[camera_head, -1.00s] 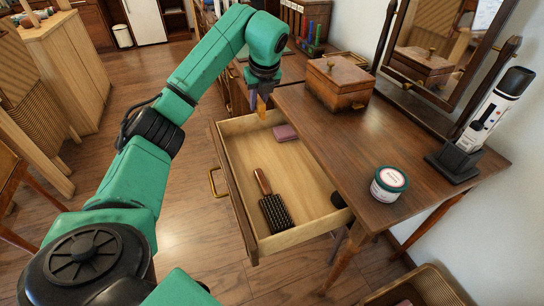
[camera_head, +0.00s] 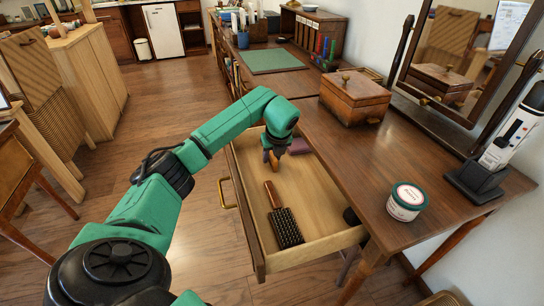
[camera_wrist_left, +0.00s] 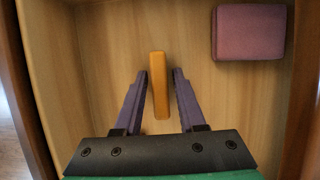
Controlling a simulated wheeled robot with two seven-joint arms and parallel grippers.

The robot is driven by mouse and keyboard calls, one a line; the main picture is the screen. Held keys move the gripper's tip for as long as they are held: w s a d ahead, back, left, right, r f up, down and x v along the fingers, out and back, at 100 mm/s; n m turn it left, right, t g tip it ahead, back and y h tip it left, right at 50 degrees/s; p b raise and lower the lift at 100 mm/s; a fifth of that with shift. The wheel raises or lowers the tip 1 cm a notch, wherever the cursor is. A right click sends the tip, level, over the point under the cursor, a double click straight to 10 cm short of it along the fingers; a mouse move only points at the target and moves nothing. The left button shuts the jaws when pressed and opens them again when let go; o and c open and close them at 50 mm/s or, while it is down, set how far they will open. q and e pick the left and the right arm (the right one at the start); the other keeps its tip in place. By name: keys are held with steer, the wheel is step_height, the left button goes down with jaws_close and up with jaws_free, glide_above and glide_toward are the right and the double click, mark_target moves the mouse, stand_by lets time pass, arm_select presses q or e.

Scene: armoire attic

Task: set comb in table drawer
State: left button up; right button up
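The table drawer (camera_head: 320,190) is pulled open and shows a light wood inside. My left gripper (camera_head: 270,156) reaches down into its back part. In the left wrist view its two purple fingers (camera_wrist_left: 160,98) stand apart, with gaps on both sides of an orange comb (camera_wrist_left: 159,85). The comb also shows in the head view (camera_head: 274,162), just below the fingers. I cannot tell for sure whether it rests on the drawer floor. My right gripper is out of view.
In the drawer lie a dark-bristled brush (camera_head: 286,228), a mauve block (camera_wrist_left: 249,32) and a dark round thing (camera_head: 351,216). On the tabletop stand a wooden box (camera_head: 354,97), a lidded jar (camera_head: 407,201) and a mirror (camera_head: 455,60). The drawer's middle has free floor.

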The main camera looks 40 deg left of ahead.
arm_select(q)
steer(key=shift+r, duration=0.15)
steer(key=shift+d+r, duration=0.1)
steer(key=shift+r, duration=0.25)
steer(key=p+v, duration=0.1)
steer(key=v, duration=1)
steer(key=shift+p, duration=0.3)
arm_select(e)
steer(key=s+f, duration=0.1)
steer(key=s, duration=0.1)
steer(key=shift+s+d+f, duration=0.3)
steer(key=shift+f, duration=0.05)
arm_select(q)
steer(key=shift+s, duration=0.15)
